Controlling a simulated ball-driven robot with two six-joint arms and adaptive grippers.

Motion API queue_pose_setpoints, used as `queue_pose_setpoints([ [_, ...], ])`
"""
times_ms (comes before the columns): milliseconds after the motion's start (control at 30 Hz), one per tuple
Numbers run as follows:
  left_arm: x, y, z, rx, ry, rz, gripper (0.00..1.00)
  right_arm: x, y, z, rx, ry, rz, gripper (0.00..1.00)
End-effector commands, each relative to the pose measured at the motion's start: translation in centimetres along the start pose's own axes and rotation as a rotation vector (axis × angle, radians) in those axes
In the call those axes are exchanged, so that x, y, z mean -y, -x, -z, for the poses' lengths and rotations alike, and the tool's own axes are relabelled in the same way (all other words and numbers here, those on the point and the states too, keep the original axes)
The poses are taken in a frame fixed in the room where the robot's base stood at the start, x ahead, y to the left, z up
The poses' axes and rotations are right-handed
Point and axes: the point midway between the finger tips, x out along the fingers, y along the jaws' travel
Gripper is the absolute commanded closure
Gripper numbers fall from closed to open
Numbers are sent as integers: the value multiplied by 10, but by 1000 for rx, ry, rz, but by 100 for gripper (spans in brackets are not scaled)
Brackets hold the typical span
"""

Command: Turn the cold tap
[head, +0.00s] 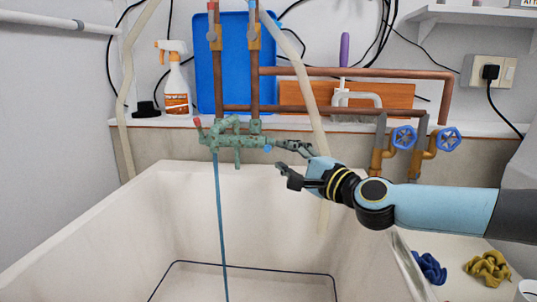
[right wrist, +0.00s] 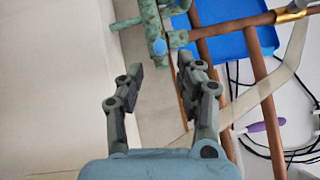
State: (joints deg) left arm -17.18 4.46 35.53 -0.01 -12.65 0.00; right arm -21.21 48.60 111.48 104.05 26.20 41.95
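A green, corroded mixer tap (head: 237,139) is fixed to the back wall above the white sink. It has a red-tipped handle (head: 198,124) at its left and a small blue knob (head: 267,149) at its right end. My right gripper (head: 283,160) is open and empty just right of the blue knob, its fingers pointing left. In the right wrist view the blue knob (right wrist: 159,47) shows a little beyond the gap between the two fingertips (right wrist: 160,68); contact is not visible. A thin blue line, perhaps water, runs down from the tap. My left gripper is out of view.
The deep white sink (head: 90,235) lies below. Copper pipes (head: 350,72), a hose and two blue-wheeled valves (head: 404,137) are near the right arm. A spray bottle (head: 176,85), blue board (head: 235,55) and cloths (head: 430,268) stand clear of the gripper.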

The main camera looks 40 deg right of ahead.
Motion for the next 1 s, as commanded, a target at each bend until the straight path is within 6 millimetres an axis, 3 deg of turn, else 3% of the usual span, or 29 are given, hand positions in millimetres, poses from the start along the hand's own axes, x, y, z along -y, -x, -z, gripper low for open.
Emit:
queue_pose_setpoints([
  [100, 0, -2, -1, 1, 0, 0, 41, 1, -25, 0, -2, -6, 5, 64],
  [333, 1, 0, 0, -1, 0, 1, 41, 2, -59, 0, -1, -3, 3, 64],
  [733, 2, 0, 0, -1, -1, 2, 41, 0, -68, -1, 2, -2, -1, 64],
  [1000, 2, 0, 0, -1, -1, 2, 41, 0, -68, -1, 1, -1, -1, 97],
])
